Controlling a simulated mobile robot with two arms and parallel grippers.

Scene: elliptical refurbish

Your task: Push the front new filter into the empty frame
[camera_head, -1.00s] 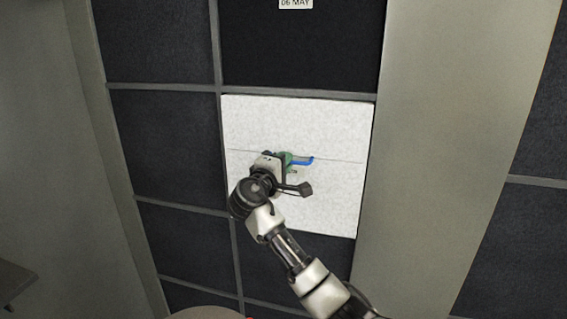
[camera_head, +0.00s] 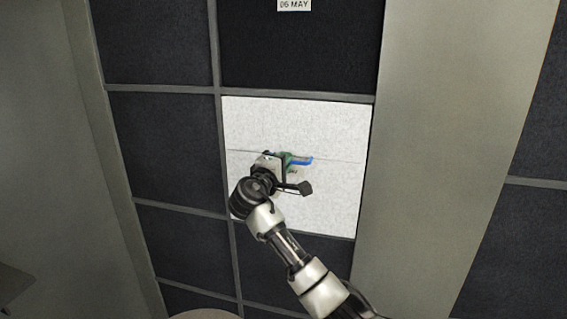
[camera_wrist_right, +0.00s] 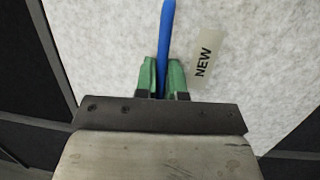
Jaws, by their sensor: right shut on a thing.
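The white new filter (camera_head: 325,125) fills a square opening of the dark panel grid in the head view. Its white speckled face also shows in the right wrist view (camera_wrist_right: 255,50), with a "NEW" label (camera_wrist_right: 206,58). My right gripper (camera_head: 290,160) is at the middle of the filter's face, shut on a blue handle (camera_head: 302,161). In the right wrist view the green fingers (camera_wrist_right: 163,80) pinch the blue handle (camera_wrist_right: 166,35) from both sides. The frame behind the filter is hidden. My left gripper is not in view.
Dark filter panels (camera_head: 165,145) in grey frame bars surround the white filter. A wide grey post (camera_head: 450,140) stands to the right. A "06 MAY" tag (camera_head: 294,5) is on the panel above. A flat ledge (camera_head: 14,285) shows at the lower left.

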